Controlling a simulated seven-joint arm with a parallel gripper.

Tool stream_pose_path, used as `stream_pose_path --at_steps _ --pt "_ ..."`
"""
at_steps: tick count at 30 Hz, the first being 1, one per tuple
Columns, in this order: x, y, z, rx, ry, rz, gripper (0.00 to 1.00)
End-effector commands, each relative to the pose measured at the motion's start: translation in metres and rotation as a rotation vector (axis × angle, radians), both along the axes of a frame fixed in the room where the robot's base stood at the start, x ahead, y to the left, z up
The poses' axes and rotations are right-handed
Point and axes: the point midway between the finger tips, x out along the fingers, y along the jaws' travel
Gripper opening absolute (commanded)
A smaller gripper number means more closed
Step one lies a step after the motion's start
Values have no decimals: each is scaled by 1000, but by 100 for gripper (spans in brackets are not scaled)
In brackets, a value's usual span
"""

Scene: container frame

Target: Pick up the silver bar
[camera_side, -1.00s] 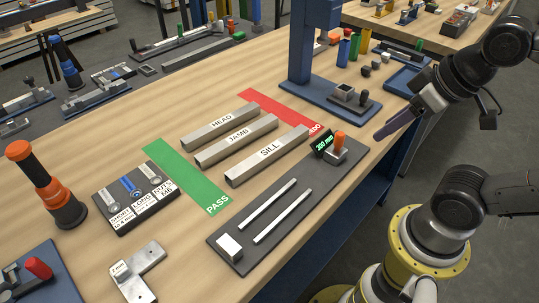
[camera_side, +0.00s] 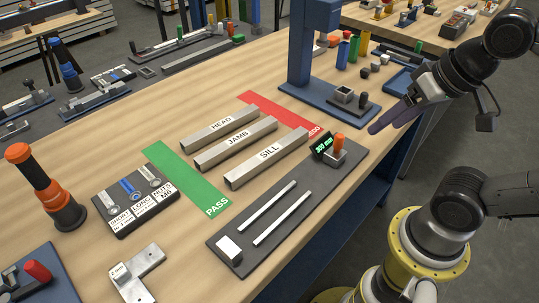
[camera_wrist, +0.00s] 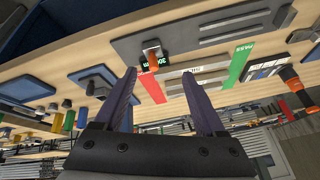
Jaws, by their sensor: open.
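Three long silver-grey bars lie side by side on the wooden bench in the side view: HEAD (camera_side: 200,137), JAMB (camera_side: 218,152) and SILL (camera_side: 248,172). Two thin silver rods, one left (camera_side: 262,210) and one right (camera_side: 280,220), lie on a dark fixture plate (camera_side: 225,232). I cannot tell which one is the silver bar of the task. My gripper (camera_side: 394,121) is open and empty, above and to the right of the bench edge, away from all bars. Its two dark fingers show spread in the wrist view (camera_wrist: 158,76), where the labelled bars are partly hidden behind a finger.
A green PASS strip (camera_side: 185,178) and a red strip (camera_side: 265,105) flank the labelled bars. A blue column stand (camera_side: 302,50) rises behind them. An orange-topped stop (camera_side: 338,148) and a small display stand at the plate's far end.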

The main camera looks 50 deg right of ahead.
Motion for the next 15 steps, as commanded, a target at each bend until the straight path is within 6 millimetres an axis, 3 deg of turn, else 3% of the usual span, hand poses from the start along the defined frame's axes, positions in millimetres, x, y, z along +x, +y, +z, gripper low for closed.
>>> stream_pose_path --at_steps 8,15 --pt "52 7 47 278 77 -553 72" --pt "133 27 58 422 213 -1023 72"
